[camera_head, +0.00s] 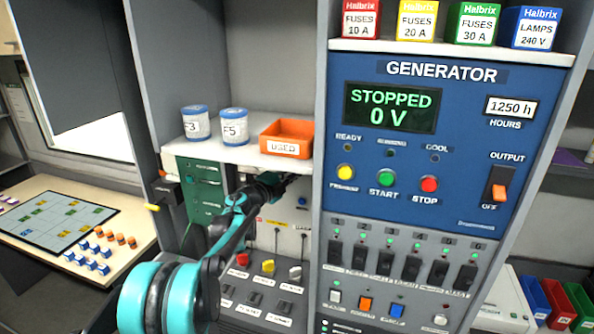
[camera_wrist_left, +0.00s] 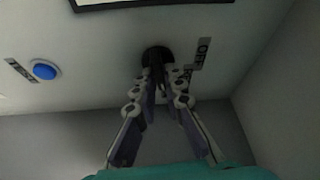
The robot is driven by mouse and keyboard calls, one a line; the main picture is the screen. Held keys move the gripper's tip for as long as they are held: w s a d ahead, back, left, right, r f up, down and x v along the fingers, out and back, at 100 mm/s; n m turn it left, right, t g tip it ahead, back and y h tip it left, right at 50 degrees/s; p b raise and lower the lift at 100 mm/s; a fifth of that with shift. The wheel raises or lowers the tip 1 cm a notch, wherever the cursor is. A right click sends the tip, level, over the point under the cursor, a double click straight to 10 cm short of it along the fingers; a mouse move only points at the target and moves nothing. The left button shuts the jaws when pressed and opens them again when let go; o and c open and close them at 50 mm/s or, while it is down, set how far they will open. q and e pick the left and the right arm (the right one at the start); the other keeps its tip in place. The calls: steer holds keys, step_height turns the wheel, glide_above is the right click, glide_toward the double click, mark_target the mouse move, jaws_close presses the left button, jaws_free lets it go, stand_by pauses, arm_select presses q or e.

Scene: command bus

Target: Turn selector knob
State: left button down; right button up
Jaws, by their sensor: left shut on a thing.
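The selector knob (camera_wrist_left: 154,54) is a dark round knob on a pale panel, seen in the left wrist view just above the middle. A label reading OFF is beside it on the right. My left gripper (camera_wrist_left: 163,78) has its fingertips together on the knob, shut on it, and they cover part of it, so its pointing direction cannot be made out. In the head view my left arm reaches into the recess under the shelf, with the gripper (camera_head: 284,181) at the back panel; the knob is hidden there. My right gripper is not in view.
A blue button (camera_wrist_left: 44,69) is left of the knob, and a dark-framed display (camera_wrist_left: 150,3) is above. The shelf (camera_head: 225,150) over my arm carries two cans and an orange bin (camera_head: 287,138). The generator panel (camera_head: 420,150) stands right of the recess.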

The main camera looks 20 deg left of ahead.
arm_select(q)
steer(key=c, duration=1.6)
jaws_free()
steer(key=shift+d, duration=0.1)
steer(key=v, duration=1.2)
